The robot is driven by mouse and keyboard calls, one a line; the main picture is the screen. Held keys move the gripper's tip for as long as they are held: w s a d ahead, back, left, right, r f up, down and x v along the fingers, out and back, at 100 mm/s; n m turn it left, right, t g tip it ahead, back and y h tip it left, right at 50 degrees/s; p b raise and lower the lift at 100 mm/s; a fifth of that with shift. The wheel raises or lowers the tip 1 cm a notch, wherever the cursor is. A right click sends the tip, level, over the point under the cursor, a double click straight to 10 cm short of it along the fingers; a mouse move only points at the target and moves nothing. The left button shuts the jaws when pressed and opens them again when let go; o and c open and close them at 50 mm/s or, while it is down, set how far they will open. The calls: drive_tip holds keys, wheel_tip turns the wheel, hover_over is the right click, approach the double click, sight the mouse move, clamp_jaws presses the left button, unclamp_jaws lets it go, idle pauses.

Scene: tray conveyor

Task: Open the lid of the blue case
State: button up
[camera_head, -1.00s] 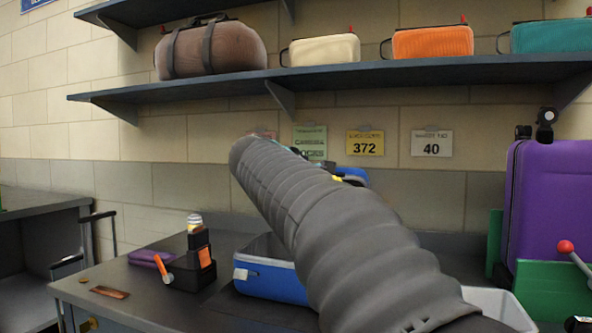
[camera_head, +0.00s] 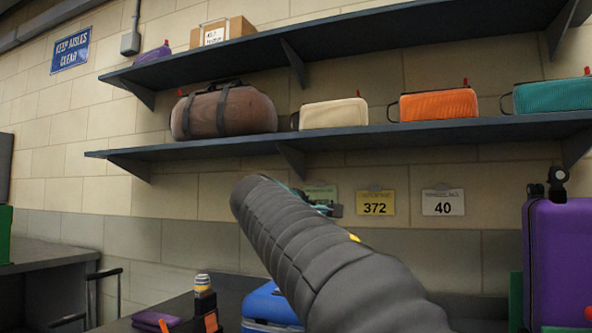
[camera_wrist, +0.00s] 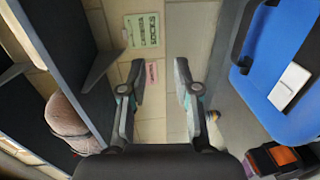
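The blue case (camera_head: 268,304) lies on the counter, at the bottom of the head view, left of my arm. Its blue lid looks down over the body; the right side is hidden behind my arm, and the front is cut off by the frame. In the wrist view the case (camera_wrist: 290,58) is at the right, with a white label on its blue face and a dark handle on its left side. In the head view my arm mostly hides the gripper.
A dark device with an orange part (camera_head: 205,312) and a purple item (camera_head: 155,320) are left of the case. A purple suitcase (camera_head: 562,262) stands at the right. Shelves with bags (camera_head: 222,112) run along the wall above, and also show left in the wrist view (camera_wrist: 60,40).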

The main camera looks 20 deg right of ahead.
drive_tip(key=s+a+r, duration=0.4)
drive_tip(key=r, duration=0.5)
drive_tip(key=shift+s, duration=0.15)
idle(0.9)
drive_tip(key=shift+a, duration=0.1)
drive_tip(key=v, duration=1.2)
idle(0.3)
idle(0.4)
